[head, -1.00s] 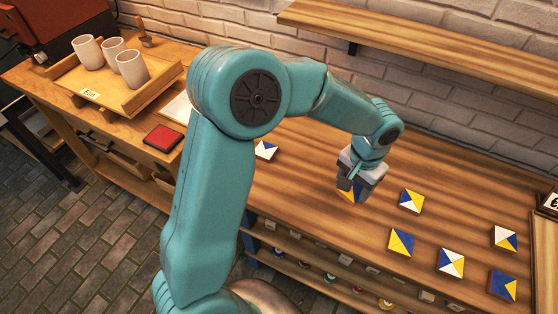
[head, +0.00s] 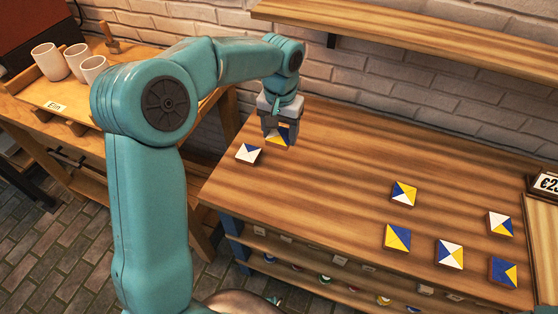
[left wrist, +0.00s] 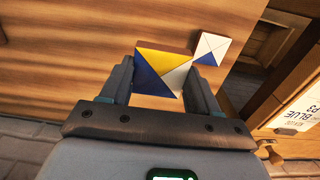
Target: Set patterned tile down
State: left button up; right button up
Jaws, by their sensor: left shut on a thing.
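My left gripper (head: 276,138) is shut on a patterned tile with yellow, blue and white triangles. In the left wrist view the held tile (left wrist: 160,72) sits between both fingers, above the wooden table (left wrist: 90,40). I cannot tell how high it is. A mostly white tile with a blue triangle (head: 248,154) lies on the table just left of and nearer than the gripper in the head view. It also shows beyond the held tile in the left wrist view (left wrist: 210,48). My right gripper is not in view.
Several patterned tiles lie on the right of the table, among them a yellow and blue one (head: 397,237) and a blue, white and yellow one (head: 404,193). The table's middle is clear. A wall shelf (head: 400,45) runs behind. A tray (head: 60,98) with white cups stands left.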

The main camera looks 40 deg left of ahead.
pick_arm(q)
send_over(280, 167)
notch_tip(280, 167, down, 6)
jog(key=shift+r, duration=0.1)
notch_tip(280, 167, down, 5)
jog(key=shift+b, duration=0.3)
jog(key=o, duration=1.1)
jog(key=shift+o, duration=0.2)
